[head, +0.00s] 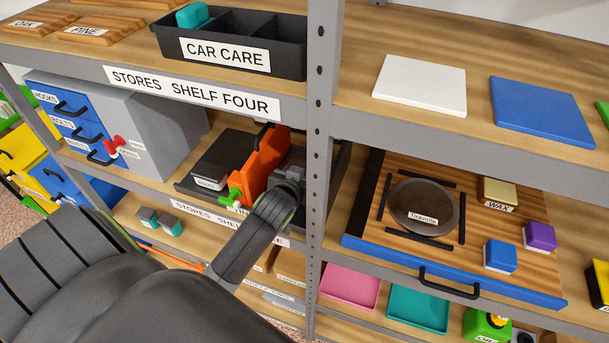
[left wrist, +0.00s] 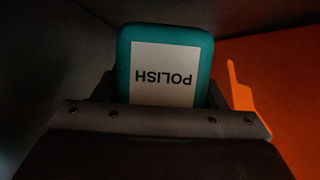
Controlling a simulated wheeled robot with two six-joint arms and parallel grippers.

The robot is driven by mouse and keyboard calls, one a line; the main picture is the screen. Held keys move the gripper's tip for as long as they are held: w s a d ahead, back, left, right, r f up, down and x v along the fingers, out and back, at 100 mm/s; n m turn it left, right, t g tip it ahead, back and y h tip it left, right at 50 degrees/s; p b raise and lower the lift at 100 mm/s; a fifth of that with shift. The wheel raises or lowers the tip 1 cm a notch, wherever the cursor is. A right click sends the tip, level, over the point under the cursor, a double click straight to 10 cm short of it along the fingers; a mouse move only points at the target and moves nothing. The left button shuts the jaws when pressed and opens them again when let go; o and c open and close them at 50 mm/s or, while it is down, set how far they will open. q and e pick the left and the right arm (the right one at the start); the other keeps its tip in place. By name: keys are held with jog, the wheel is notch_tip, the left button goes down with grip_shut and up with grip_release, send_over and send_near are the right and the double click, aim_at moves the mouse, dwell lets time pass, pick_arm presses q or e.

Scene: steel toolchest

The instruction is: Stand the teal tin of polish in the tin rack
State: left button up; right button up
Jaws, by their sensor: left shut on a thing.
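The teal tin of polish (left wrist: 203,60) shows in the left wrist view, with its white POLISH label upside down towards the camera. My left gripper (left wrist: 163,92) is shut on it, with a dark finger at each side. In the head view my left gripper (head: 288,185) is at the middle shelf, beside an upright orange panel (head: 266,160); its fingers and the tin are hidden there. A dark tray-like holder (head: 185,188) lies under the panel, its label mostly covered by my arm. I cannot tell for sure whether this is the tin rack. My right gripper is not in view.
A steel post (head: 322,120) stands just right of my arm. The upper shelf holds a black CAR CARE box (head: 285,62) with a teal block (head: 193,15) in it.

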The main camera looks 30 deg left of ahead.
pick_arm(q)
jog(key=shift+f, duration=0.65)
jog(key=shift+f, duration=0.15)
jog(key=o, duration=0.8)
